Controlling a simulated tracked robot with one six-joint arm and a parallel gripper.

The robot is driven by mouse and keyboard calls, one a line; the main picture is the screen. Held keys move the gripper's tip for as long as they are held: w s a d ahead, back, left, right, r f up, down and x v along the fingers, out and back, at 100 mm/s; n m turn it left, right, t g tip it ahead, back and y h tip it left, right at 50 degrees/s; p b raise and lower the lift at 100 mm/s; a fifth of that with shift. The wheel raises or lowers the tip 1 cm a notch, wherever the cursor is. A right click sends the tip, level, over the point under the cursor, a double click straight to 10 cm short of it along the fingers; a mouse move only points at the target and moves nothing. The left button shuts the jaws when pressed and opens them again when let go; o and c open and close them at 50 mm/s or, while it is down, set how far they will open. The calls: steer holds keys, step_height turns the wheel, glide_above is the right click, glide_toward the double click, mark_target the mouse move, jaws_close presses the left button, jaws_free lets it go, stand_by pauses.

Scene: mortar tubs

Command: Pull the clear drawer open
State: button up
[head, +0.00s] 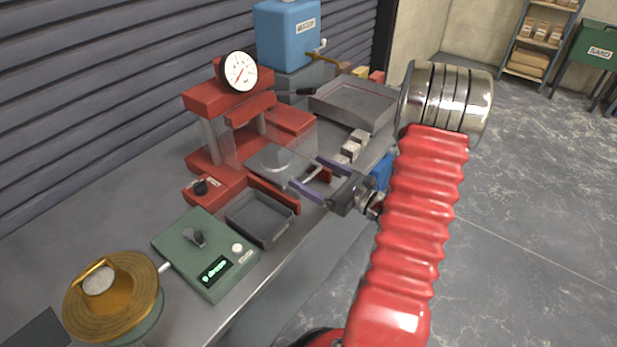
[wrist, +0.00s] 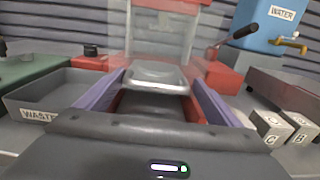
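The red press (head: 215,105) with a round dial stands on the bench against the shutter. Clear, see-through walls (head: 228,148) show at its front; in the wrist view they stand upright behind my fingers (wrist: 160,38). A grey, shiny, tray-like piece (head: 268,160) juts from the press toward my gripper; it also shows in the wrist view (wrist: 155,76). I cannot tell whether it belongs to the clear drawer. My gripper (head: 305,171) has its purple fingers spread, one on each side of this piece's near end. I see no firm grip on anything.
A grey waste tray (head: 240,222) and a green device (head: 200,262) are left of my gripper. Small lettered blocks (wrist: 285,128) and a grey tub (head: 355,98) are on its right. A blue water tank (head: 275,40) stands behind.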

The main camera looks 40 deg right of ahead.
steer(key=shift+a, duration=0.15)
steer(key=shift+s, duration=0.15)
steer(key=v, duration=1.3)
steer(key=shift+s, duration=0.25)
stand_by(0.4)
